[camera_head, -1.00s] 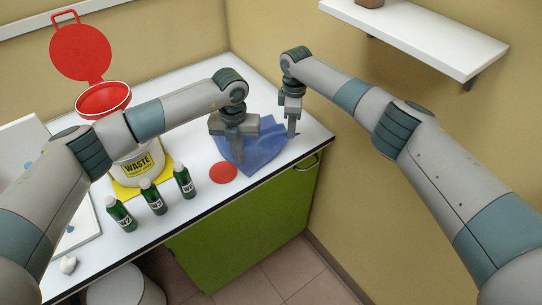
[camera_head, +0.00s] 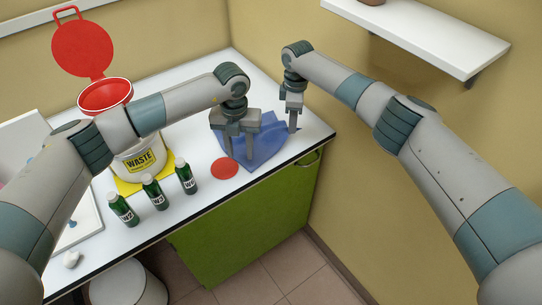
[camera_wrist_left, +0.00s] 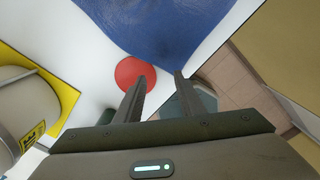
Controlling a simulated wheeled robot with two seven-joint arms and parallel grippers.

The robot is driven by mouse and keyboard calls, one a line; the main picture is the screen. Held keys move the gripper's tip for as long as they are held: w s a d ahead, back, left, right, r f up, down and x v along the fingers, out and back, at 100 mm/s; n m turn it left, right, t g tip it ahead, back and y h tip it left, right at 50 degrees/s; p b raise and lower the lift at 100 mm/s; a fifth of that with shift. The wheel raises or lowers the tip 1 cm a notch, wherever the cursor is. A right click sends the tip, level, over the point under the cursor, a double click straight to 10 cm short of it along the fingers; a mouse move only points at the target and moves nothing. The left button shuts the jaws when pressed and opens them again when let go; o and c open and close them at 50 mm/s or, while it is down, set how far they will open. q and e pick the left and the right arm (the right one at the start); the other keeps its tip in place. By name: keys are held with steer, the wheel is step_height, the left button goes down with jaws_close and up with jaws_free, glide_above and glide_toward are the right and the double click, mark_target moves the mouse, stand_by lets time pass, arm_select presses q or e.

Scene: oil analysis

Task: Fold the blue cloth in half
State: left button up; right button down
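The blue cloth (camera_head: 262,146) lies rumpled near the right end of the white table, with a raised ridge toward its back. My left gripper (camera_head: 239,156) points down over the cloth's left part with its fingers apart. In the left wrist view the cloth (camera_wrist_left: 165,30) narrows to a corner close to the right finger, and the open left gripper (camera_wrist_left: 158,84) has nothing clearly held between its fingers. My right gripper (camera_head: 293,129) points down at the cloth's right edge. Its fingers look narrow and edge-on, so I cannot tell whether they grip the cloth.
A red disc (camera_head: 224,168) lies just left of the cloth. Several green bottles (camera_head: 154,192) stand along the front edge. A white waste bucket (camera_head: 140,162) with a raised red lid (camera_head: 81,49) stands on a yellow mat. A wall shelf (camera_head: 420,35) hangs at upper right.

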mark_target(251, 167)
arm_select(q)
step_height(251, 167, up, 5)
steer(key=d+n, duration=0.1)
steer(key=d, duration=0.2)
steer(key=shift+r+n, duration=0.15)
steer(key=shift+n, duration=0.25)
steer(key=shift+w, duration=0.1)
steer(key=shift+f, duration=5)
steer(key=shift+f, duration=0.1)
steer(key=shift+c, duration=0.4)
jaws_close()
